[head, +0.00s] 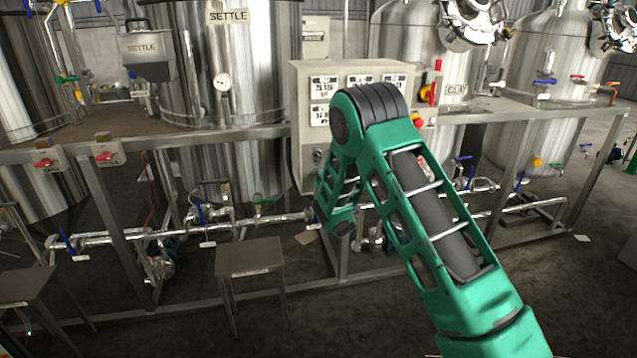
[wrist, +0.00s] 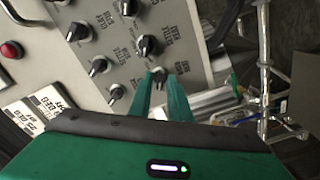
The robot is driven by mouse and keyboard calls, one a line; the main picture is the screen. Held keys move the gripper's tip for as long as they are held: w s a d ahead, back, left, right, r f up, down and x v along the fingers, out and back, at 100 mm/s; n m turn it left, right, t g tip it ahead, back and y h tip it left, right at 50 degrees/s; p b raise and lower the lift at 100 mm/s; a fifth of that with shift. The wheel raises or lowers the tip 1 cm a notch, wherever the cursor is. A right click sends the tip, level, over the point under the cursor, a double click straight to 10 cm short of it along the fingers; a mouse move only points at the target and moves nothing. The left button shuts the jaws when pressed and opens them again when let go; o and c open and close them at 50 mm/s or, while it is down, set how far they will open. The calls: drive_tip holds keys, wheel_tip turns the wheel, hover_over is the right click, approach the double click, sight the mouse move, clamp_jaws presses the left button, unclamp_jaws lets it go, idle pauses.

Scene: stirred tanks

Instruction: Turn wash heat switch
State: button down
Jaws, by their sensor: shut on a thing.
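In the wrist view, a grey panel face carries rows of black rotary switches with small labels that I cannot read surely. My gripper (wrist: 160,82) has its two green fingers closed around one black rotary switch (wrist: 158,72) at the end of a row, close to the panel's edge. Most of that switch is hidden between the fingers, so its pointer direction is unclear. In the head view, the control panel (head: 300,126) is a grey box, and my green arm covers its lower part. The fingertips are hidden there.
Other black switches (wrist: 148,45) sit close beside the held one. A red button (wrist: 11,50) is at the far left. Steel tanks (head: 410,40) stand behind a frame, with pipes and blue-handled valves (head: 200,213) below. A small metal stand (head: 249,257) is at front.

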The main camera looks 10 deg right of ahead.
drive_tip(key=shift+d+f, duration=0.1)
drive_tip(key=shift+f, duration=0.05)
drive_tip(key=shift+s+d+f+m, duration=0.1)
drive_tip(key=shift+m, duration=1.85)
drive_tip(key=shift+s+f+m, duration=0.1)
drive_tip(key=shift+m, duration=1.85)
drive_tip(key=c, duration=1.9)
unclamp_jaws()
drive_tip(key=shift+w, duration=0.1)
drive_tip(key=shift+o, duration=0.2)
drive_tip(key=shift+r, duration=0.1)
